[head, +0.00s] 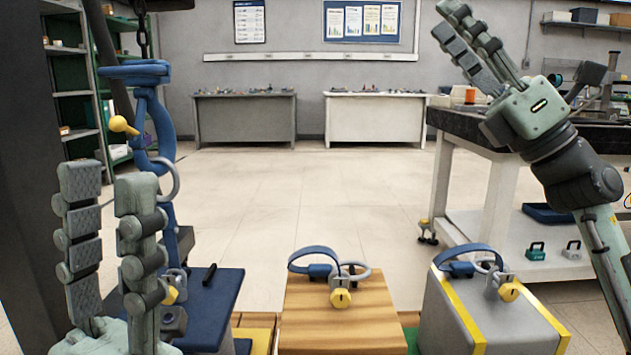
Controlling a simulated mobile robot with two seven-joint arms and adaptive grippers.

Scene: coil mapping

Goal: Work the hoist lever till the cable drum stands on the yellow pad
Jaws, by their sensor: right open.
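A blue hook-shaped fixture (160,125) with a yellow knob (122,125) and a grey ring hangs below a chain (141,30) at the left; the knob may belong to the hoist lever. A blue block (218,305) stands below it. A yellow pad (256,338) shows partly at the bottom edge, between the blue block and a wooden block (345,325). I cannot make out which thing is the cable drum. My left gripper (108,180) points up, open and empty, in front of the fixture. My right gripper (447,20) is open and empty, raised at upper right.
The wooden block and a grey, yellow-edged block (470,320) carry blue straps, rings and yellow fittings. A green pad (411,341) shows between them. A dark-topped workbench (465,120) stands at right, shelves (72,90) at left. The floor behind is clear.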

